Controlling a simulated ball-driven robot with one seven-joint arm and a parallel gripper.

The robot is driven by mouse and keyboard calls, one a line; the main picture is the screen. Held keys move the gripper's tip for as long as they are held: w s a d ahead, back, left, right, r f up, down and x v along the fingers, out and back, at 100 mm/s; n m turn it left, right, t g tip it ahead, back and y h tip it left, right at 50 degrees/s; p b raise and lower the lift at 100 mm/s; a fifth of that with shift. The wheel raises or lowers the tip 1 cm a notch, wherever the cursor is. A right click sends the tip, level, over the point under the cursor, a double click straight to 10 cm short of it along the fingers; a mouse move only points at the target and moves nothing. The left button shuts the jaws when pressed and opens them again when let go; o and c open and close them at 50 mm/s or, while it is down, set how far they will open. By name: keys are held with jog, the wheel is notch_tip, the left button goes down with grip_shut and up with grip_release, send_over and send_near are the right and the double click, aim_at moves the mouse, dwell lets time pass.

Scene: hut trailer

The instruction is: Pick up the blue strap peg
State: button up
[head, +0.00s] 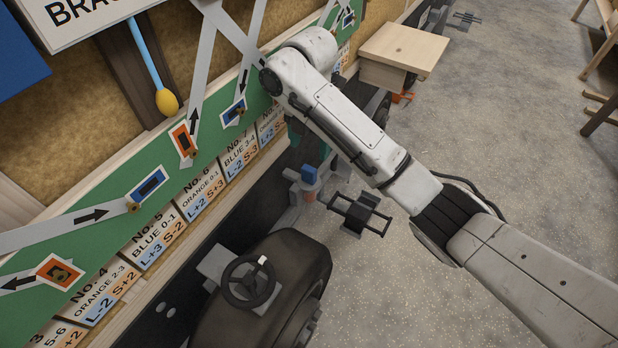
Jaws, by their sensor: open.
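My white arm reaches from the lower right up to the green board, and its far joint bends over in front of the board. I cannot make out my gripper's fingers; they seem hidden behind the arm. A small blue cylindrical piece (309,174) stands near an orange part by the trailer frame, just below my arm; I cannot tell if it is the strap peg. Blue plates with brownish pegs sit on the grey straps: a left blue plate (149,186), a middle blue plate (233,112) close left of my arm, and a far blue plate (348,19).
Orange plates (184,139) and numbered labels (155,240) line the green board (100,212). A dark wheel cover (300,262) with a small handwheel (250,281) is below.

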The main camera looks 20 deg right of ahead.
aim_at(309, 168)
notch_tip(309, 168, down, 2)
jog(key=shift+f+b, duration=0.1)
jog(key=shift+b, duration=0.25)
notch_tip(309, 168, down, 7)
jog(key=shift+a+f+p, duration=0.1)
jog(key=shift+f+p, duration=0.05)
jog(key=shift+p, duration=0.45)
jog(key=c, duration=1.1)
jog(key=shift+s, duration=0.1)
